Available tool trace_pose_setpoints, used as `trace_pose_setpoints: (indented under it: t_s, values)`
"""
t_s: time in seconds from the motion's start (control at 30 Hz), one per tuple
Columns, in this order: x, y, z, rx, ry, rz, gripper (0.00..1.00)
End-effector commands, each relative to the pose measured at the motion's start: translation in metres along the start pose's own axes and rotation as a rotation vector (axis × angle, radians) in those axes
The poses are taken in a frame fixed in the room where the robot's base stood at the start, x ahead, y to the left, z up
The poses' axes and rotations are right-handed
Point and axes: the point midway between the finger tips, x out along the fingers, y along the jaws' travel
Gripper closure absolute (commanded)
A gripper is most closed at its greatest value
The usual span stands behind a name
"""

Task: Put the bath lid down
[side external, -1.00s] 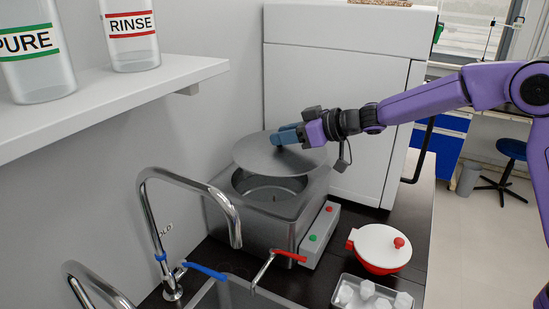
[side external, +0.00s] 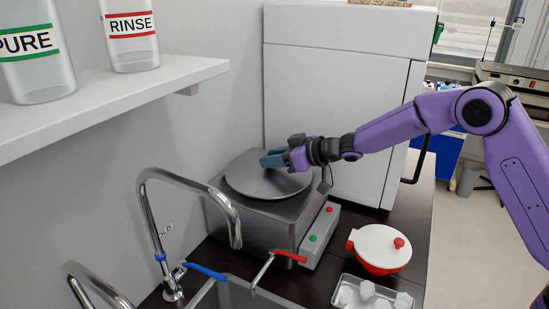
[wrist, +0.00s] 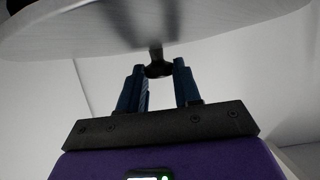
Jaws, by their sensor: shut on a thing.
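The bath lid (side external: 255,183) is a flat dark grey disc. My gripper (side external: 268,160) reaches in from the right, with blue fingers low over the lid's middle. In the wrist view the lid (wrist: 100,35) fills the top, and its dark knob (wrist: 158,66) is at the tips of my fingers. My gripper (wrist: 158,82) is shut on the knob, which the fingers hide in the side view.
A control box (side external: 320,236) with red and green buttons adjoins the bath. Curved metal taps (side external: 190,178) stand in front, by a sink. A red pot with a white lid (side external: 379,245) and a tray of white pieces (side external: 372,295) are at right. A large white cabinet (side external: 335,100) stands behind.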

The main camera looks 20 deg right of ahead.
Motion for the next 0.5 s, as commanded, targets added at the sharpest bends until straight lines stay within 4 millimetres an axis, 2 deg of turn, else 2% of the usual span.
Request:
trace_pose_setpoints:
  t_s: [0.5]
  values:
    - [0.004, 0.0, 0.01, 0.001, 0.002, 0.0, 1.0]
